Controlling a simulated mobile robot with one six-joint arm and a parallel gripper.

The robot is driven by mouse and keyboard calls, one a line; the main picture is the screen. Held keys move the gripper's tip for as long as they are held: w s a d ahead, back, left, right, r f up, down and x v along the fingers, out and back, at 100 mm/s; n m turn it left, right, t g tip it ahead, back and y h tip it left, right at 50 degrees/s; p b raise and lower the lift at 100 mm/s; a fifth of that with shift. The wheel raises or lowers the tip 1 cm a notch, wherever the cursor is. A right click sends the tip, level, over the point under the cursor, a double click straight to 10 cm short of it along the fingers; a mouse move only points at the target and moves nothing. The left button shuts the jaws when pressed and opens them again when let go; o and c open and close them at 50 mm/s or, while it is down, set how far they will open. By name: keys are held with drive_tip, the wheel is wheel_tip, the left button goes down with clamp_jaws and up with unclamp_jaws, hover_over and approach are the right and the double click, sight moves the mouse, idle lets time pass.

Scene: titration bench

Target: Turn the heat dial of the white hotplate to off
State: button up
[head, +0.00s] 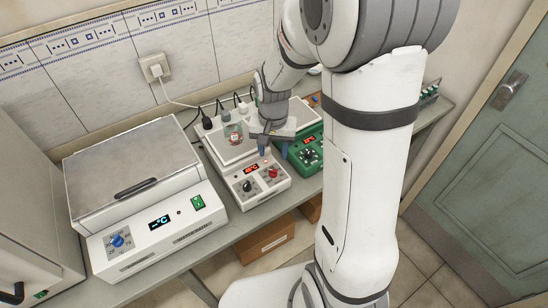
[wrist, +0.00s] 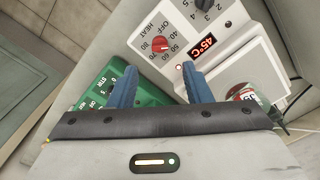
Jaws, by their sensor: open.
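The white hotplate (head: 243,170) stands mid-bench; its control panel shows in the wrist view (wrist: 204,30). Its red heat dial (wrist: 160,44) is ringed by OFF and numbers from 40 to 80; it also shows in the head view (head: 272,172). I cannot tell its exact setting. A lit red display (wrist: 207,43) reads 45°C. My gripper (head: 274,150) is above the hotplate's right side. In the wrist view, its blue fingers (wrist: 160,80) are spread and empty, and the red dial lies beyond the gap between the tips, apart from them.
A black dial (head: 248,187) is on the same panel. A glass beaker with a red label (head: 233,134) stands on the hotplate. A green device (head: 306,152) is close on the right. A larger white bath with a metal lid (head: 130,165) stands left. Cables run behind.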

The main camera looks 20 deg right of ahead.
sight(273, 172)
wheel_tip(273, 172, down, 8)
drive_tip(key=shift+r+p, duration=0.15)
drive_tip(key=shift+p, duration=0.25)
clamp_jaws()
idle(0.4)
